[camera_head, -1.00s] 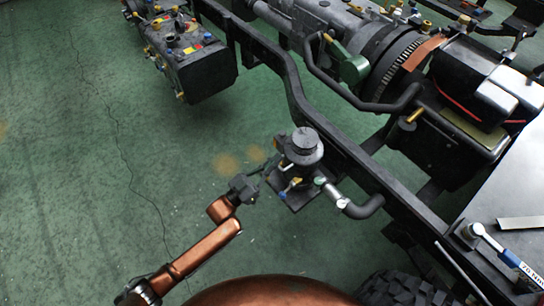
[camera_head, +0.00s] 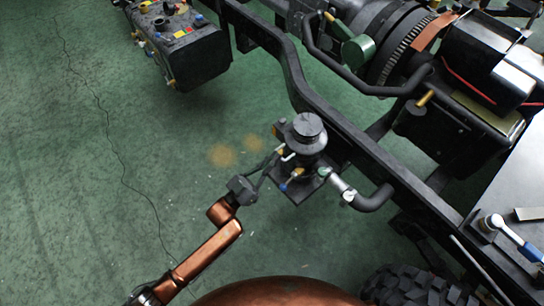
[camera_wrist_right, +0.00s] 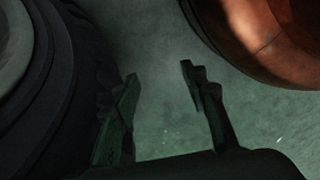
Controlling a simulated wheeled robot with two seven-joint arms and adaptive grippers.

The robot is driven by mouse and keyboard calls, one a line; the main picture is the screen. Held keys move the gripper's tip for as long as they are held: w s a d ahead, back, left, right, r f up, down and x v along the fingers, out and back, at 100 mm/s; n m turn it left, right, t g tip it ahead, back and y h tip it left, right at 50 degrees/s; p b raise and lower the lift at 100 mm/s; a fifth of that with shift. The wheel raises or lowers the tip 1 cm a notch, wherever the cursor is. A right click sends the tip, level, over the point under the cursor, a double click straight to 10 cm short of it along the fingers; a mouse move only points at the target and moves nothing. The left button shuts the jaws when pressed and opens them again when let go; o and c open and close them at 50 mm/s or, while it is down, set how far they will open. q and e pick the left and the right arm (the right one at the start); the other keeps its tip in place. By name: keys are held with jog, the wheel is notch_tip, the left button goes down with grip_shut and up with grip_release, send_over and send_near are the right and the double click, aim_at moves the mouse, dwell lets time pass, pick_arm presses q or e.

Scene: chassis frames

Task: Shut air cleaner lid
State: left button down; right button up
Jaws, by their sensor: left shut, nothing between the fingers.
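The air cleaner (camera_head: 306,145) is a dark round canister on a bracket beside the chassis rail. Its dark round lid (camera_head: 308,126) sits on top; I cannot tell whether it is fully seated. Small levers show on the near side, one with a blue tip (camera_head: 284,187). My left gripper (camera_head: 268,164) is shut and empty, low on the left side of the air cleaner. Its fingertips are close to the canister; I cannot tell whether they touch. My right gripper (camera_wrist_right: 160,74) shows only in the right wrist view, open and empty above the floor.
A metal pipe and black hose (camera_head: 372,200) leave the air cleaner to the right. The chassis rail (camera_head: 345,135) runs behind it. A tyre (camera_head: 415,287) stands at the bottom; a ratchet (camera_head: 507,234) lies on the right-hand table. Green floor at left is clear.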

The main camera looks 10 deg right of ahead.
pick_arm(q)
jog(key=shift+f, duration=0.75)
pick_arm(e)
jog(key=shift+r, duration=0.1)
pick_arm(q)
notch_tip(320, 180, up, 6)
jog(key=p, duration=0.4)
jog(key=f+v, duration=0.1)
jog(key=v, duration=1)
jog(key=shift+d, duration=0.25)
pick_arm(e)
jog(key=s+d+f, duration=0.1)
jog(key=s+f, duration=0.7)
jog(key=shift+d, duration=0.25)
pick_arm(q)
jog(key=shift+w+f, duration=0.1)
jog(key=shift+w, duration=0.05)
